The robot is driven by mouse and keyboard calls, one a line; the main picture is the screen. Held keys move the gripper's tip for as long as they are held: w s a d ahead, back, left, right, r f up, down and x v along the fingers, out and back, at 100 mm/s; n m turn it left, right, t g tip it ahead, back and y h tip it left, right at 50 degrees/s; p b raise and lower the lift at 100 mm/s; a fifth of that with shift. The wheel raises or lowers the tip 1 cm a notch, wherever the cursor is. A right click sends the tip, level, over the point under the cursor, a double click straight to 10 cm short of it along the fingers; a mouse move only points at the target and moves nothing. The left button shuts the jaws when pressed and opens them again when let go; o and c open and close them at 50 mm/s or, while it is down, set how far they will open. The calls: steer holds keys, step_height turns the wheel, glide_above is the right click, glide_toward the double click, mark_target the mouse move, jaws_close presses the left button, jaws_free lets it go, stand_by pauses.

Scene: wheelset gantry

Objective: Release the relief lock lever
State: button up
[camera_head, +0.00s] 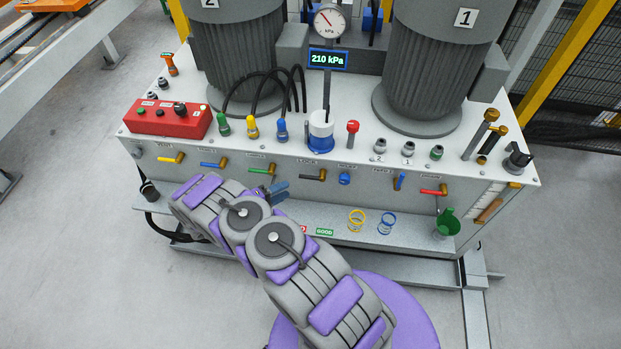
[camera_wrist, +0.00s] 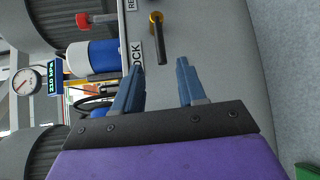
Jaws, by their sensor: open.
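The lock lever (camera_head: 313,177) has a black handle on a brass pivot, on the front panel beneath a label that appears to read LOCK. Its handle points left, about level. In the wrist view the lever (camera_wrist: 162,48) hangs from its brass pivot toward my gripper (camera_wrist: 158,68). My gripper is open and empty, and the handle's end lines up with the gap between the blue fingertips, with no visible contact. In the head view my gripper (camera_head: 279,190) is at the panel, just left of and below the lever.
Other levers line the panel, including a green-handled one (camera_head: 262,171) above my gripper and a red one (camera_head: 433,192) at right. The display (camera_head: 328,59) reads 210 kPa. Rings (camera_head: 357,220) lie on the shelf below.

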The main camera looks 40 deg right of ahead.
mark_target(310, 177)
steer(key=d+b, duration=0.1)
steer(key=d, duration=0.3)
steer(key=d+f, duration=0.1)
steer(key=d, duration=0.3)
steer(key=s+d+b, duration=0.1)
steer(key=d, duration=0.3)
steer(key=shift+d+f+b, duration=0.15)
steer(key=shift+f+b, duration=0.2)
steer(key=shift+f, duration=0.05)
jaws_close()
